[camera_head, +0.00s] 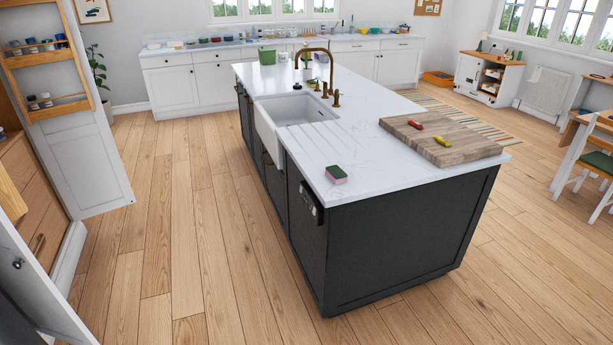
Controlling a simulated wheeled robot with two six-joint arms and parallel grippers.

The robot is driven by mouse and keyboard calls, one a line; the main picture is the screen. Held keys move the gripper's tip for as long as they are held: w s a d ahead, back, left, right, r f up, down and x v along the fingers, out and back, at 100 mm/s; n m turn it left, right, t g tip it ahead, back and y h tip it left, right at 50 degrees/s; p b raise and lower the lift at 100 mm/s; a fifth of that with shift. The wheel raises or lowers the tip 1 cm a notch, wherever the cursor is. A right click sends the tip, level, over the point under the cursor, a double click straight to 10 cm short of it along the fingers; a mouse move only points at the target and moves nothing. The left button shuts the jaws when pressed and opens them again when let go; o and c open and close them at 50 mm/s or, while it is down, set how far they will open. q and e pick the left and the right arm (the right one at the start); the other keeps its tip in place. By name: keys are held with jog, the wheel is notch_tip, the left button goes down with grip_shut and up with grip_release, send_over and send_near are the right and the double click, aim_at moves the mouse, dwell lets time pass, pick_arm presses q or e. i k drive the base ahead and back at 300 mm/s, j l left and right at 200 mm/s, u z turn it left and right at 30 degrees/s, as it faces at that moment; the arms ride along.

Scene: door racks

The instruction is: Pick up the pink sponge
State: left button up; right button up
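A small sponge (336,174) lies on the near left part of the white island countertop (375,168), close to its left edge. Its upper layer looks green and its lower side pink. Nothing touches it. Neither of my grippers shows in the head view.
A wooden board (455,152) with a red item (415,125) and a yellow item (443,141) lies to the right of the sponge. A white sink (290,110) with a brass faucet (330,65) is set in the island. Open door racks (50,85) stand at left; wooden floor (215,215) is clear between them and the island.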

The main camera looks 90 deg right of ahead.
aim_at(336, 174)
jog(key=z, duration=3.15)
jog(key=i+l+z, duration=0.1)
jog(key=i, duration=0.5)
jog(key=i+l, duration=0.2)
jog(key=i, duration=0.4)
jog(key=l+z, duration=0.05)
